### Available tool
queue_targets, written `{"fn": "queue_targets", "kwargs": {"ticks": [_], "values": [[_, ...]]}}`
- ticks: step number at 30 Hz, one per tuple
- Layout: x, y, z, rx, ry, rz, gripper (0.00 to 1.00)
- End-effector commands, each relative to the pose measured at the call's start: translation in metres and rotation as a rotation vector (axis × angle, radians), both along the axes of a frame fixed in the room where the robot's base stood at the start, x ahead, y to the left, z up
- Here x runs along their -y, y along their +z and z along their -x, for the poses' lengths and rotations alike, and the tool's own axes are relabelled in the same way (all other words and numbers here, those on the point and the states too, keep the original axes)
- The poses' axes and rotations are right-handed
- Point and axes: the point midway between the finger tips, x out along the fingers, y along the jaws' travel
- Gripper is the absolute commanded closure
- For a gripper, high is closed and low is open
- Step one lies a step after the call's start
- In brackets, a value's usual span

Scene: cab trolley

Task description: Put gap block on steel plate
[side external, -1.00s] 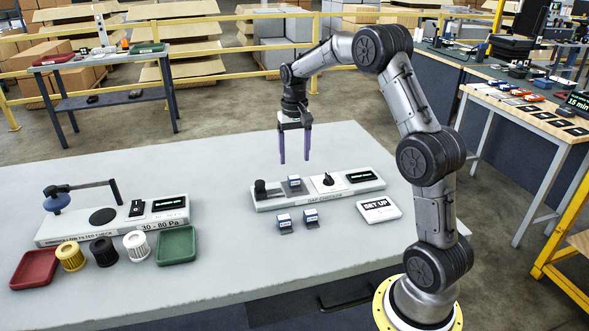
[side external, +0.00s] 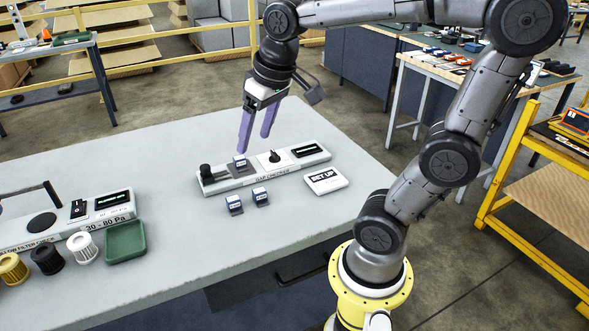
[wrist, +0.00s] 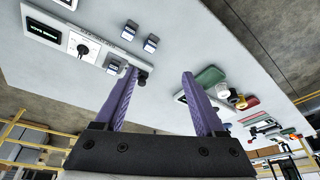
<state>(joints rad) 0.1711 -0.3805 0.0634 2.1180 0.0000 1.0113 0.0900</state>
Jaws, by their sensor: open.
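The white gap checker (side external: 292,160) lies on the table with a black post at its left end and a dial near its middle. A small blue-and-white block (side external: 240,161) sits on it, on a grey plate-like patch. Two similar blocks, a left one (side external: 234,202) and a right one (side external: 260,195), stand in front on the table, with dark grey pieces at their bases. I cannot tell which grey part is the steel plate. My gripper (side external: 254,143) is open, empty and tilted, above and behind the checker. In the wrist view its purple fingers (wrist: 160,88) are apart.
A white SET UP display (side external: 326,180) lies right of the blocks. A green tray (side external: 125,240), several filter cartridges and the filter checker (side external: 110,215) occupy the left side. The table between the blocks and green tray is clear.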

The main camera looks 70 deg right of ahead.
Motion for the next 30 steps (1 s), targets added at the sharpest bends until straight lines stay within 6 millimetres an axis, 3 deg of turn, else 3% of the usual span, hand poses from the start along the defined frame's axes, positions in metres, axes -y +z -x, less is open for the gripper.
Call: {"fn": "queue_targets", "kwargs": {"ticks": [1,3,9,14,30], "values": [[-0.013,-0.003,0.021,0.035,0.053,0.011,0.28],[-0.025,-0.009,0.044,0.073,0.114,0.024,0.28],[-0.042,-0.030,0.085,0.143,0.228,0.045,0.28],[-0.045,-0.037,0.094,0.160,0.255,0.050,0.28],[-0.045,-0.037,0.094,0.159,0.254,0.050,0.28]]}}
